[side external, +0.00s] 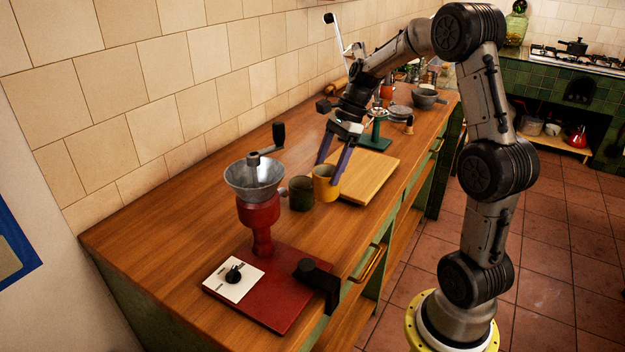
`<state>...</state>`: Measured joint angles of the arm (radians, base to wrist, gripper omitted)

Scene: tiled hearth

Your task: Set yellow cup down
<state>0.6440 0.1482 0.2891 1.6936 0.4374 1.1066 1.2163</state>
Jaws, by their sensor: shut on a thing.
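The yellow cup (324,189) is upright between the two purple fingers of my gripper (332,172), which is shut on it. The cup is at the left corner of a light wooden board (368,178). I cannot tell whether its base touches the board or counter or hangs just above. A dark green cup (301,194) stands on the counter close to its left. The fingers hide part of the yellow cup's sides.
A red grinder with a metal funnel (255,178) stands at the front left on a red base (285,300). A green stand (374,139), grey bowls (424,97) and a small bell (409,125) are behind the board. The board's right part is bare.

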